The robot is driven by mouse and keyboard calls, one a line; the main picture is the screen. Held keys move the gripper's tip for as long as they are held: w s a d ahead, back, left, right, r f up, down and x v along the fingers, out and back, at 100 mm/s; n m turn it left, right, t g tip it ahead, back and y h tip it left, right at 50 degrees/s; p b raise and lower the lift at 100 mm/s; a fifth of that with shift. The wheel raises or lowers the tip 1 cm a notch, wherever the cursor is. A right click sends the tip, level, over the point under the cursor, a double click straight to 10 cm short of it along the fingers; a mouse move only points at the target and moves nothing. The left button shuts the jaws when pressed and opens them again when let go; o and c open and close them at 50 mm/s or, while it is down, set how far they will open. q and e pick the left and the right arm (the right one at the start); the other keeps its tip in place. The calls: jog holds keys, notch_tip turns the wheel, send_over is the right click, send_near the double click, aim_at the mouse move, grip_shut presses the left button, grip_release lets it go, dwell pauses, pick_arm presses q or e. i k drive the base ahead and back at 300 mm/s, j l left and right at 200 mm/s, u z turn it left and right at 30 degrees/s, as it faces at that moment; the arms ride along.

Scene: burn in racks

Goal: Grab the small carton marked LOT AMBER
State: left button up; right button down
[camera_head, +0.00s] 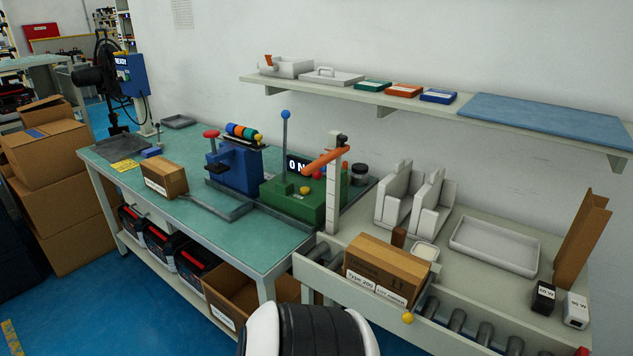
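A brown carton (388,266) sits on the roller conveyor at the front of the right bench. It has two white labels on its front; one seems to read TYPE 200, and the other starts with LOT, but its second word is too small to read for sure. A smaller brown carton (164,178) lies on the green left workbench, with a white label I cannot read. Neither of my grippers is in view. A black and white part at the bottom middle seems to be mine.
A green fixture (292,203) with a blue-knobbed lever and a post with an orange arm (325,160) stand left of the conveyor carton. A white tray (494,246) and small black (543,297) and white (576,310) boxes are to its right. A shelf (430,108) hangs above.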

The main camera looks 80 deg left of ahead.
aim_at(394, 274)
jog(key=u, duration=2.15)
